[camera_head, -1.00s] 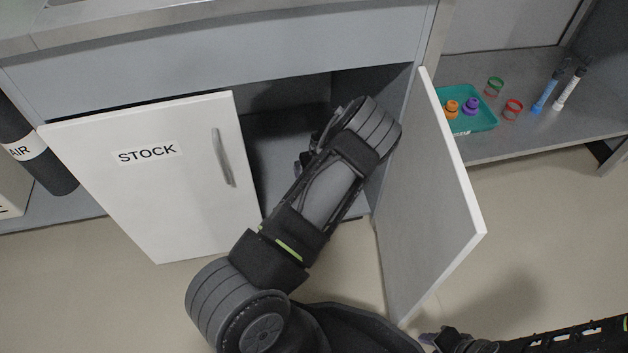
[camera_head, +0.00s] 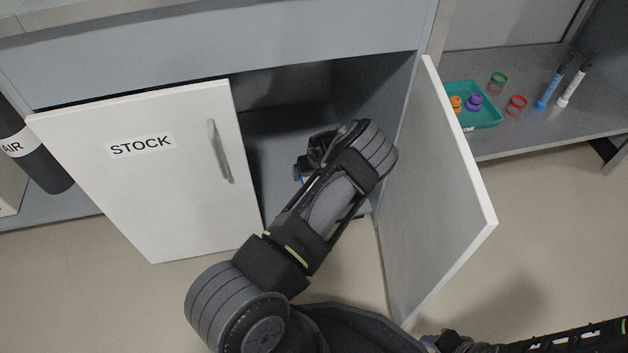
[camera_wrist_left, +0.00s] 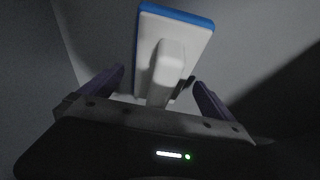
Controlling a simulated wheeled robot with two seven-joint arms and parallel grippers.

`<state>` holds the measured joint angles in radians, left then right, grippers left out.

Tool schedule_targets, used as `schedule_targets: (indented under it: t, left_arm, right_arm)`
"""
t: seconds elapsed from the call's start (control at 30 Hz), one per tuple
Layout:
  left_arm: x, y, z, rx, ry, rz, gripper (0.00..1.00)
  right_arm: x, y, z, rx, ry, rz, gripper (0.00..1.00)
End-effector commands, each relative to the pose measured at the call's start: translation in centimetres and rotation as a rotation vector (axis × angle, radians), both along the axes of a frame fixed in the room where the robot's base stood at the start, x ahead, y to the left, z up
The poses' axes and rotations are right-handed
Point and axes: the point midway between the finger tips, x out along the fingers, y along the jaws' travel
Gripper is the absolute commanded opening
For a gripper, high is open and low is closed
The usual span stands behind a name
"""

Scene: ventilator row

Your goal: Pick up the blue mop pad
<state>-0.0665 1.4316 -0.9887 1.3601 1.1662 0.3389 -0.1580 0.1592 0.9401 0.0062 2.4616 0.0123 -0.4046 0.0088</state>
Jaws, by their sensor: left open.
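The blue mop pad (camera_wrist_left: 189,14) shows in the left wrist view as a flat block with a blue edge, a pale face and a pale grip (camera_wrist_left: 168,68) standing out toward me. My left gripper (camera_wrist_left: 159,80) is open, one dark finger on each side of the grip, with gaps on both sides. In the head view my left gripper (camera_head: 303,168) is inside the open cabinet, and my wrist hides most of the pad; only a small blue bit shows beside it. My right gripper (camera_head: 432,343) is at the bottom edge, too small and cut off to read.
The cabinet's STOCK door (camera_head: 150,190) stands on the left, and an open door (camera_head: 440,200) stands close to the right of my left arm. A teal tray (camera_head: 485,118), colored rings and two tubes are on the right shelf.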

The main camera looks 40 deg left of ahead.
Motion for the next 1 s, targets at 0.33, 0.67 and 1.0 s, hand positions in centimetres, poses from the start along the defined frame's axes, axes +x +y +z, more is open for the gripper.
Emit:
schedule_targets:
  t: [0.33, 0.67, 1.0]
  left_arm:
    - [0.33, 0.54, -1.34, 0.0, -0.001, 0.002, 1.0]
    - [0.33, 0.51, -1.35, 0.0, -0.001, 0.002, 1.0]
    - [0.33, 0.51, -1.35, 0.0, -0.001, 0.002, 0.79]
  right_arm:
    - [0.18, -0.06, -0.58, 0.002, -0.001, -0.001, 0.36]
    - [0.15, -0.05, -0.59, 0.002, -0.001, -0.001, 0.36]
    - [0.14, -0.06, -0.6, 0.002, 0.0, -0.001, 0.36]
